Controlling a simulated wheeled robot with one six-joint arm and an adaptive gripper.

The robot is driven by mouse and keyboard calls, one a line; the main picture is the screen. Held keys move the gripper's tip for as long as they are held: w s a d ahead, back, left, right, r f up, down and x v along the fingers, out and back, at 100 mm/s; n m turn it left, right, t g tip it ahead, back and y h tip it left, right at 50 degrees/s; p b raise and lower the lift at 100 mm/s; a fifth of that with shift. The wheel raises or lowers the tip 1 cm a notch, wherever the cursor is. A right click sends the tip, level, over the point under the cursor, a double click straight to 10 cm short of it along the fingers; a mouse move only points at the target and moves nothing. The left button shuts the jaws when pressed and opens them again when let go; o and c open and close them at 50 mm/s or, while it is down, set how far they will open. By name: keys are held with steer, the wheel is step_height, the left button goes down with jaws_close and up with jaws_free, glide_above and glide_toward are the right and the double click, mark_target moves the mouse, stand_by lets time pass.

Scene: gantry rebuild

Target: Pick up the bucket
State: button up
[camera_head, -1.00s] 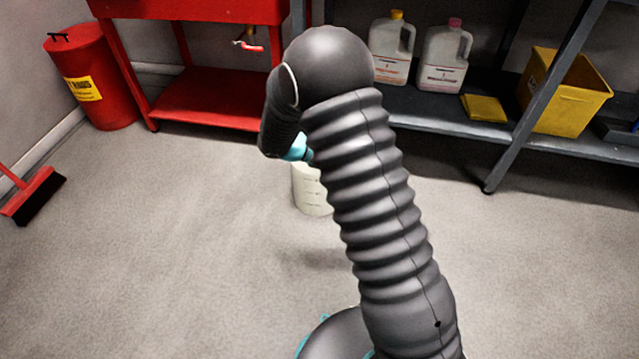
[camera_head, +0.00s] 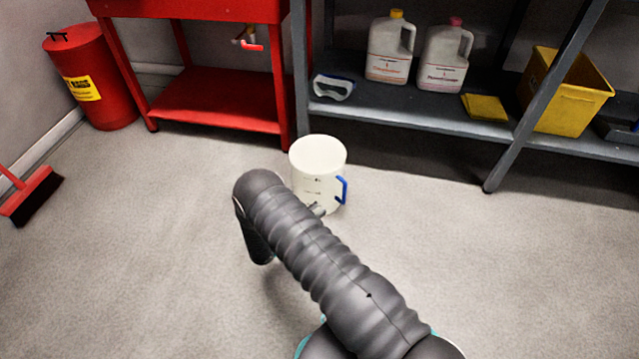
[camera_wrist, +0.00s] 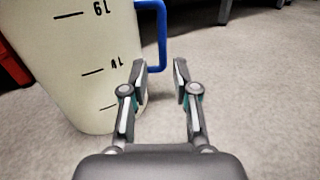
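The white bucket (camera_head: 318,168) stands upright on the floor in front of the shelf, with a blue handle (camera_head: 342,190) on its right side. In the wrist view the bucket (camera_wrist: 75,65) fills the upper left, and its blue handle (camera_wrist: 161,38) is at top centre, beyond the fingertips. My gripper (camera_wrist: 158,72) is open and empty, low beside the bucket. Its left finger overlaps the bucket's right edge in the picture; whether they touch I cannot tell. In the head view my arm hides most of the gripper.
A grey shelf (camera_head: 440,120) behind the bucket holds two jugs, goggles (camera_head: 333,87), a yellow sponge (camera_head: 485,107) and a yellow bin (camera_head: 568,95). A red bench (camera_head: 215,105) and red can (camera_head: 95,80) stand at left, a red broom (camera_head: 30,195) at far left. The floor is clear around.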

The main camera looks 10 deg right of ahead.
mark_target(343, 192)
steer(key=x, duration=1.3)
steer(key=shift+w+d, duration=0.1)
steer(key=shift+d, duration=0.15)
jaws_close()
